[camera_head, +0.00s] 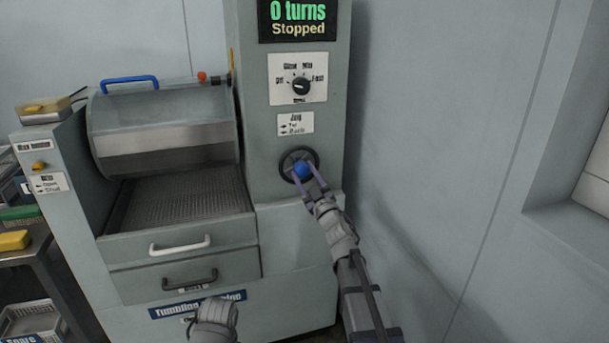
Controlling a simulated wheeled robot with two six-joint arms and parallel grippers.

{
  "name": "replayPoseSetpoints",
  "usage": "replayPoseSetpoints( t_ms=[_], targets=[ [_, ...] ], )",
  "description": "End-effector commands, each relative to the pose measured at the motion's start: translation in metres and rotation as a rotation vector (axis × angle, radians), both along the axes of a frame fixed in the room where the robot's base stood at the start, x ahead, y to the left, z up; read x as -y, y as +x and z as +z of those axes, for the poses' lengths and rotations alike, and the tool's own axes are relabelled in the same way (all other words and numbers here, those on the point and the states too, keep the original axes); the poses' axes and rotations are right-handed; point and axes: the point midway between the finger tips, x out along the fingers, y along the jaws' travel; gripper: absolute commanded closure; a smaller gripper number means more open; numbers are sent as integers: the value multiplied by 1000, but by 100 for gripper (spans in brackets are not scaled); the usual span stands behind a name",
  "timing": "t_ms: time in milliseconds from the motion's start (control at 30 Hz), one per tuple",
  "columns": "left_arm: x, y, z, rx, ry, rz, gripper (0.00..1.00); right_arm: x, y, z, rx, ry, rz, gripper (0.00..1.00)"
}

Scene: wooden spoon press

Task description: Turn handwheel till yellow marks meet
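The dark round handwheel (285,158) is on the machine's front column, below the small "Jog" label. A blue knob (302,171) sits on it. My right gripper (303,168) reaches up from the lower right, its two purple fingers on either side of the blue knob. I cannot tell whether they press on it. A thin yellow strip (232,65) shows by the right end of the grey drum (165,120); no pair of yellow marks can be made out. My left gripper (212,320) is low at the bottom edge, its fingers not clear.
The display (298,20) reads "0 turns" and "Stopped". A dial (301,86) sits above the jog label. A blue handle (130,80) tops the drum. Drawers with a white handle (180,245) and dark handle (190,281) are below. Bare wall lies right of the column.

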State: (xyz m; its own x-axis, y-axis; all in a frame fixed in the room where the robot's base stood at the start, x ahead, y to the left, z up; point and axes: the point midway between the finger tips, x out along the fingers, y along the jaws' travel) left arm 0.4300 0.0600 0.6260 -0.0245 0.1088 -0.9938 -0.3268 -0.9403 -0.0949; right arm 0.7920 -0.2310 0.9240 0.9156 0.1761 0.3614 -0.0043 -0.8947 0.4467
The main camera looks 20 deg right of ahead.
Motion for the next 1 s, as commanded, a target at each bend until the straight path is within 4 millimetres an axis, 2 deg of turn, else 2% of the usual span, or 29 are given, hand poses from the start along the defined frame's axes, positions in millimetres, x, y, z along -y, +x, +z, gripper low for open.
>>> replayPoseSetpoints(
  t_ms=[33, 267, 533, 667, 1000],
  targets=[
    [0, 0, 0, 0, 0, 0, 50, 0, 0, 0, 1, 0, 0, 41],
    [0, 0, 0, 0, 0, 0, 50, 0, 0, 0, 0, 1, 0, 16],
    [0, 0, -1, 0, 0, 0, 50, 0, -1, -1, 0, 1, 0, 16],
    [0, 0, -4, 0, 0, 0, 50, 1, -8, -4, 0, 0, -1, 16],
    [-1, 0, -24, 1, 3, -1, 50, 9, -55, -24, 0, 0, -1, 16]
  ],
)
